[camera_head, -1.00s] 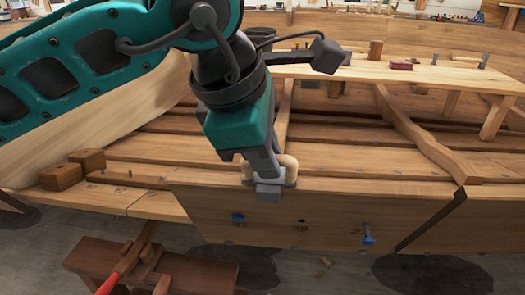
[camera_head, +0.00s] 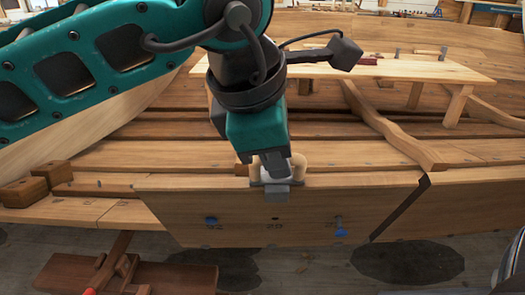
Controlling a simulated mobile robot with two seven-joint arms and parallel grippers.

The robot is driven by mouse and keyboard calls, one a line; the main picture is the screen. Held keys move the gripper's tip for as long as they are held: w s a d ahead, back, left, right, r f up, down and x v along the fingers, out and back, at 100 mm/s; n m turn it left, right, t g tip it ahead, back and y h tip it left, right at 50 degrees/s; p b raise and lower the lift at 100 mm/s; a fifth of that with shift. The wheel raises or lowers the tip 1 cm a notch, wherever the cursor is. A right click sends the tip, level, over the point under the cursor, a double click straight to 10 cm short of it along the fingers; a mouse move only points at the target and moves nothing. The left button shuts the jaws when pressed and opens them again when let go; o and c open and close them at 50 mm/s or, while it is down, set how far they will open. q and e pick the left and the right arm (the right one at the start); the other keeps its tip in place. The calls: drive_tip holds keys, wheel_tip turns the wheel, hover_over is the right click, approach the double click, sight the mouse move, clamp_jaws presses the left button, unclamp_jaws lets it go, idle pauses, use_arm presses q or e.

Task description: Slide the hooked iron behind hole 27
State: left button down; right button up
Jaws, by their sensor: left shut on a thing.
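My left gripper (camera_head: 272,168) points down at the upper edge of the front plank (camera_head: 170,208) and is shut on the hooked iron (camera_head: 277,194). The iron's grey block hangs over the plank's front face, and its pale rounded grip (camera_head: 318,166) shows just right of the fingers. The part behind the plank is hidden. A small dark hole (camera_head: 275,218) lies almost straight below the iron. Blue pieces sit at the plank's left (camera_head: 211,221) and right (camera_head: 340,228). The numbers below are too small to read surely. My right gripper is not in view.
A pale bench board (camera_head: 400,68) lies across the hull behind my arm. A curved rib (camera_head: 385,125) runs down at the right. Wooden blocks (camera_head: 35,186) lie at the left edge. A brown trestle (camera_head: 130,275) stands on the floor in front.

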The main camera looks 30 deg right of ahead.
use_arm(q)
drive_tip(key=shift+s+d, duration=0.15)
idle(0.3)
drive_tip(key=shift+s+d, duration=0.45)
drive_tip(key=shift+d, duration=0.3)
drive_tip(key=shift+s+d, duration=0.5)
drive_tip(key=shift+d, duration=0.3)
drive_tip(key=shift+s+d, duration=0.45)
drive_tip(key=shift+d, duration=0.3)
drive_tip(key=shift+r, duration=0.1)
drive_tip(key=c, duration=1.3)
unclamp_jaws()
drive_tip(key=shift+o, duration=1.4)
drive_tip(key=shift+a, duration=0.1)
wheel_tip(320, 180, up, 8)
drive_tip(key=p, duration=0.5)
drive_tip(key=shift+p, duration=0.3)
